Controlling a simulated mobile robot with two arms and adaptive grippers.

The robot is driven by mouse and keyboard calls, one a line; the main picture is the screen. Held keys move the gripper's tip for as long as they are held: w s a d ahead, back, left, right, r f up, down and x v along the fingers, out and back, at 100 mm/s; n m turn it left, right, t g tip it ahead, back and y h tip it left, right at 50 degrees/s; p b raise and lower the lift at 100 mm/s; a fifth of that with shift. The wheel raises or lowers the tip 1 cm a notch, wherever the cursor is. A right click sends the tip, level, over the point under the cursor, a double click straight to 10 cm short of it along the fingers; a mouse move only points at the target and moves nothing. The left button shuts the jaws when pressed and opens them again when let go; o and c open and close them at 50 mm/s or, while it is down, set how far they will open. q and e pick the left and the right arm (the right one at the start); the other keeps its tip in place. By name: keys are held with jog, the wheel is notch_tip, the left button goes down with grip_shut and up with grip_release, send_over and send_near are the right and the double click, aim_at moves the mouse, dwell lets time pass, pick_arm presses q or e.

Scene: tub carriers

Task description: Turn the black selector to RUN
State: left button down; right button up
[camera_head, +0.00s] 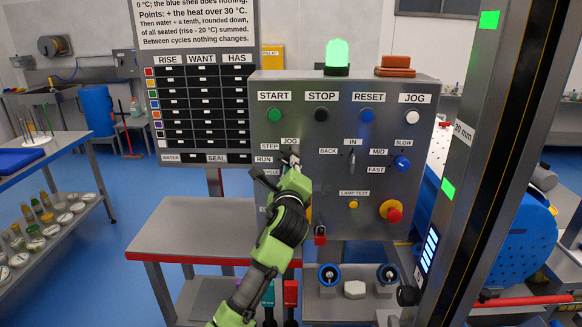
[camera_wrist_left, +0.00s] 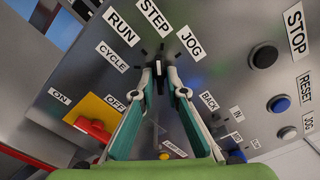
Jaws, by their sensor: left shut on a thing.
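The grey control panel (camera_head: 335,110) stands ahead of me. The black selector (camera_wrist_left: 159,75) is on its left part, inside an arc of labels CYCLE, RUN (camera_wrist_left: 122,27), STEP (camera_wrist_left: 153,18) and JOG (camera_wrist_left: 190,42). My left gripper (camera_wrist_left: 160,78) is shut on the selector, one finger on each side. In the wrist view the selector lies along the gap between the fingertips, its upper end roughly toward STEP; its exact pointer mark is too small to tell. In the head view my left gripper (camera_head: 287,168) largely covers the selector. My right gripper is not in view.
A red switch on a yellow plate (camera_wrist_left: 95,115), labelled ON and OFF, sits close by the left finger in the wrist view. The IN lever (camera_head: 352,160), blue knob (camera_head: 402,163) and red emergency button (camera_head: 393,212) are to the right. A dark post (camera_head: 495,150) stands farther right.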

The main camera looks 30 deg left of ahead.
pick_arm(q)
jog(key=shift+n, duration=3.4)
jog(key=c, duration=2.1)
grip_release()
jog(key=v, duration=1.2)
jog(key=shift+f, duration=0.1)
